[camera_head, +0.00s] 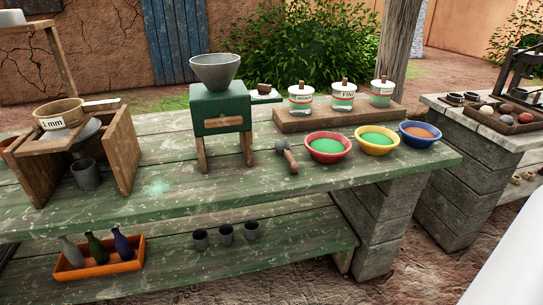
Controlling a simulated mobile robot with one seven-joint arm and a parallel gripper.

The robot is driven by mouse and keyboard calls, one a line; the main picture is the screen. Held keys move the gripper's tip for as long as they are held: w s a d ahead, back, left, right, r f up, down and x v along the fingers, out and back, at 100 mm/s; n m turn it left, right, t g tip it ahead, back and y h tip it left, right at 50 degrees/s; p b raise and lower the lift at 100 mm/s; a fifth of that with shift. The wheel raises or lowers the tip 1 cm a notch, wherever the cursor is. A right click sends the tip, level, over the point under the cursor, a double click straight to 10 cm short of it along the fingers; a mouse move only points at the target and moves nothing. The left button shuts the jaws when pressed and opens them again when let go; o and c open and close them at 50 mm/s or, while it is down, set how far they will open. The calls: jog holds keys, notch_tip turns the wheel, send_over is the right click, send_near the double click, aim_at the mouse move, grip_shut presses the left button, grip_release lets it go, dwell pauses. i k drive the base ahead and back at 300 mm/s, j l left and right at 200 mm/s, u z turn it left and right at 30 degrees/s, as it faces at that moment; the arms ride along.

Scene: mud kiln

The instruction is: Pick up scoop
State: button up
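The scoop (290,160) appears to be the small tool lying on the green wooden table (240,185). It has a dark grey head toward the back and a brown handle pointing toward the front. It lies just left of a red bowl (328,159) of green powder and right of the green grinder stand (221,117), apart from both. The inside of its head is too small to make out. My gripper is not in view.
Yellow and blue bowls (376,152) (420,145) and labelled jars (341,95) stand to the right. A grey funnel (215,72) tops the grinder. A wooden sieve stand (125,150) is at left. The tabletop in front of the scoop is clear.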

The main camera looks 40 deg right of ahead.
aim_at(288, 157)
jog(key=l+u, duration=0.15)
jog(key=l, duration=0.35)
jog(key=k+l+u, duration=0.2)
jog(key=l, duration=0.95)
jog(key=k+l, duration=0.15)
jog(key=l, duration=0.5)
jog(key=l+u, duration=0.1)
jog(key=l, duration=0.55)
jog(key=k+l, duration=0.15)
jog(key=l, duration=0.5)
jog(key=i, duration=0.95)
